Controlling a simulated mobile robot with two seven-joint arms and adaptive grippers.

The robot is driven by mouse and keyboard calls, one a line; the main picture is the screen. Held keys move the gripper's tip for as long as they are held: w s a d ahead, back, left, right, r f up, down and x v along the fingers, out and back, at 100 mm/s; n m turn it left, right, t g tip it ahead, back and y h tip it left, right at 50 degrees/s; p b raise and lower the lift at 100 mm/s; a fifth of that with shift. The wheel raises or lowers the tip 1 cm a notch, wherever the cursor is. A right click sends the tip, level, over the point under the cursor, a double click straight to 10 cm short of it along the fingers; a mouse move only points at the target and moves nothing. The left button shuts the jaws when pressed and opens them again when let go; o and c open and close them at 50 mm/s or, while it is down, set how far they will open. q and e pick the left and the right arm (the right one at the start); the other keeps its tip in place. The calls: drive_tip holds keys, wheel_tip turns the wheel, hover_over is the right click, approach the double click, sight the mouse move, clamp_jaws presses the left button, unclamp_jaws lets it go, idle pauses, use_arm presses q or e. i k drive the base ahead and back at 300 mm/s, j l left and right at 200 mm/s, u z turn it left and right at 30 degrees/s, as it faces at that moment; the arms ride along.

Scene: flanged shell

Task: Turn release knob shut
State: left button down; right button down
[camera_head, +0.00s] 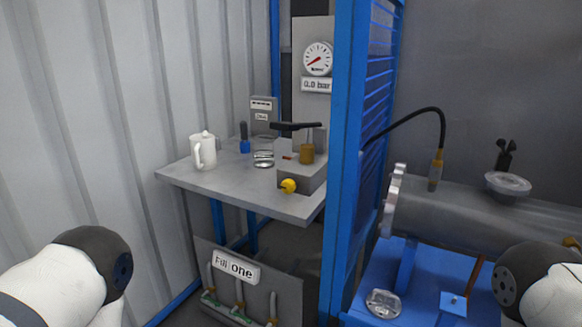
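A yellow knob (288,186), which looks like the release knob, sits low on the front of a grey pump block (303,172). The block stands at the right front of a grey table (240,191). A black lever (295,126) and a brass cylinder (307,153) are on top of the block. I cannot tell from here how far the knob is turned. Only parts of my two arms show, at the lower left and lower right corners. Neither gripper is in view, and nothing of mine touches the knob.
A blue post (345,160) rises just right of the table. A white jug (203,150) and small metal parts (263,158) stand on the table. A gauge (318,59) hangs behind. A flanged shell (460,212) lies on a blue stand at right. The table's left front is clear.

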sight(289, 187)
drive_tip(key=i+j+z, duration=0.15)
drive_tip(key=j+z, duration=0.6)
drive_tip(key=i+j+z, duration=0.1)
drive_tip(key=j+z, duration=0.65)
drive_tip(key=j, duration=0.2)
drive_tip(key=k, duration=0.05)
